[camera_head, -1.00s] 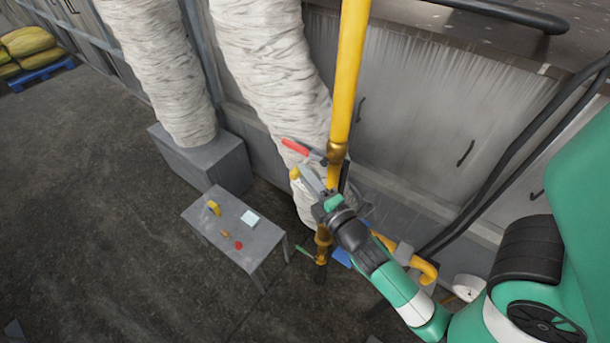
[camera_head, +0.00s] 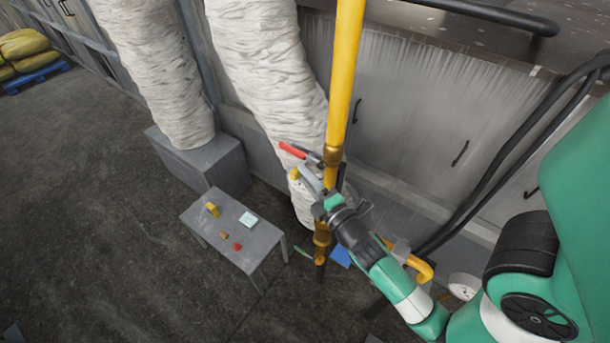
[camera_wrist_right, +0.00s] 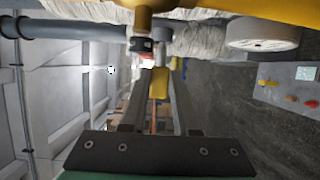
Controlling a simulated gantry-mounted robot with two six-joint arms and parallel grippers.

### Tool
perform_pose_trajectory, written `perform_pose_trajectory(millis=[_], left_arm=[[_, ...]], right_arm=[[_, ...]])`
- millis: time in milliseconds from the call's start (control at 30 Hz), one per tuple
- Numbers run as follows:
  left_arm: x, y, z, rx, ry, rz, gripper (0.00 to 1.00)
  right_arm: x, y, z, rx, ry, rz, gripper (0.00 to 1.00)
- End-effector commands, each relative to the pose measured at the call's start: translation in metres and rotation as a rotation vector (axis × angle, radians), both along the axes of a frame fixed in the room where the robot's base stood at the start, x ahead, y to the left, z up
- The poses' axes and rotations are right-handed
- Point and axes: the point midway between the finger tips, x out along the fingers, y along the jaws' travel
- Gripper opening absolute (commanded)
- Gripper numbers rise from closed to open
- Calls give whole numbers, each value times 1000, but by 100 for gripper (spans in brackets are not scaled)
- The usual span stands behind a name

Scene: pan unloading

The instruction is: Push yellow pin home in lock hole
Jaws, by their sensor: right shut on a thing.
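The yellow pin (camera_head: 294,173) shows as a small yellow end at the tip of my right gripper (camera_head: 306,178), left of the yellow pipe. In the right wrist view the yellow pin (camera_wrist_right: 159,84) lies between the two fingers, and my right gripper (camera_wrist_right: 158,92) is shut on it. A red-handled lever (camera_head: 292,150) sits just above the gripper tip, beside the brass fitting on the pipe. The lock hole is too small or hidden to make out, so I cannot tell how deep the pin sits. My left gripper is not in view.
The upright yellow pipe (camera_head: 345,75) stands close by the gripper. A white wrapped duct (camera_head: 270,75) is behind it. A small grey table (camera_head: 252,252) with a yellow padlock-like piece (camera_head: 212,209), a pale card and small red and orange pieces stands at the left. Open floor lies beyond.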

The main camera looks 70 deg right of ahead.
Motion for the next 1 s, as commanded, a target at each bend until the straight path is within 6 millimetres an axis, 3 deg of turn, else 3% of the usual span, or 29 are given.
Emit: perform_pose_trajectory(millis=[433, 467, 633, 1000], left_arm=[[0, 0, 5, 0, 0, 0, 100], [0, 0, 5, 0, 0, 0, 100], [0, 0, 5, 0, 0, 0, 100], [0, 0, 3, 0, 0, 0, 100]], right_arm=[[-1, -3, 0, -1, -1, 0, 0], [-1, -3, 0, -1, -1, 0, 32], [-1, -3, 0, -1, -1, 0, 63], [-4, 0, -1, 1, 0, 0, 64]])
